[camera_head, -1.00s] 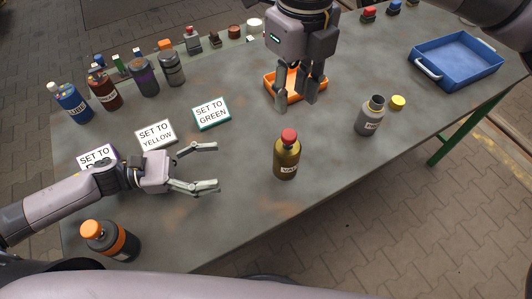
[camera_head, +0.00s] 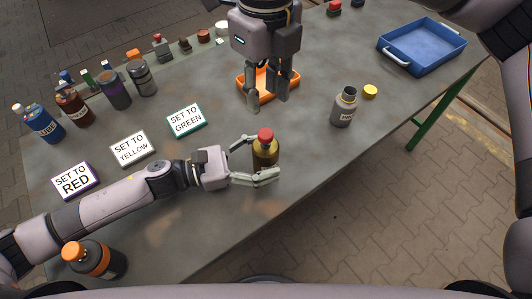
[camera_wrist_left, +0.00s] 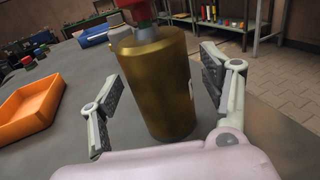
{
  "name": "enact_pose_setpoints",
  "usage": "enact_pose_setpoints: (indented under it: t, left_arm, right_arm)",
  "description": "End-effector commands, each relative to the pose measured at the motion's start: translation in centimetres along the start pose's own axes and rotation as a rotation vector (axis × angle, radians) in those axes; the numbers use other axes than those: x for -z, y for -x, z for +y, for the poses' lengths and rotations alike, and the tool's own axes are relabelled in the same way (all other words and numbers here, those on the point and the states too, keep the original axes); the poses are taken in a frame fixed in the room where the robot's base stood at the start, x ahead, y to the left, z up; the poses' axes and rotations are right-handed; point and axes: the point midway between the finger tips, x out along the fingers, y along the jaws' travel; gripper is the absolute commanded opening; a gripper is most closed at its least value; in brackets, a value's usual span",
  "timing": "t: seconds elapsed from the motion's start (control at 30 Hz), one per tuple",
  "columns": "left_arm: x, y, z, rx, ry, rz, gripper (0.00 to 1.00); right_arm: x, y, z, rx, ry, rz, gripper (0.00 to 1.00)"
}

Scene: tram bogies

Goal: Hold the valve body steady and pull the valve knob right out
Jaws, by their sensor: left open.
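The valve body (camera_head: 266,153) is a brass-coloured bottle shape standing upright on the grey table. The red valve knob (camera_head: 265,134) sits on its top. In the left wrist view the body (camera_wrist_left: 157,88) fills the middle, and the knob (camera_wrist_left: 137,10) is cut off by the top edge. My left gripper (camera_head: 264,158) is open, with one finger on each side of the body; gaps show on both sides in the wrist view. My right gripper (camera_head: 268,106) points down over the orange tray, its fingers apart and empty, behind and above the valve.
An orange tray (camera_head: 243,84) lies behind the valve. A grey bottle (camera_head: 343,108) and a yellow cap (camera_head: 370,91) stand to the right, with a blue tray (camera_head: 432,58) beyond. A dark bottle with an orange cap (camera_head: 97,261) is near my left arm. Signs and several bottles line the left.

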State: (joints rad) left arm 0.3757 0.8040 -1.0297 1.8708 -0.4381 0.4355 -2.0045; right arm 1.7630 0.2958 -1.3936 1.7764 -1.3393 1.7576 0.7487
Motion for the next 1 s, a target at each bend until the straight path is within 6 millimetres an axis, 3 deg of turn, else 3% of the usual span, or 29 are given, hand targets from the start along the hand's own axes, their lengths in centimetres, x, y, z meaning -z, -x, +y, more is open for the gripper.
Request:
enact_pose_setpoints:
  t: [0.4,1.0]
  left_arm:
    - [0.01,-0.66,0.0,0.0,-0.001,0.001,0.7]
    - [0.0,-0.64,0.0,0.0,-0.001,0.0,0.3]
  right_arm:
    - [0.0,0.0,0.01,0.0,0.0,0.0,0.33]
    - [0.0,0.0,0.01,0.0,0.0,0.0,0.33]
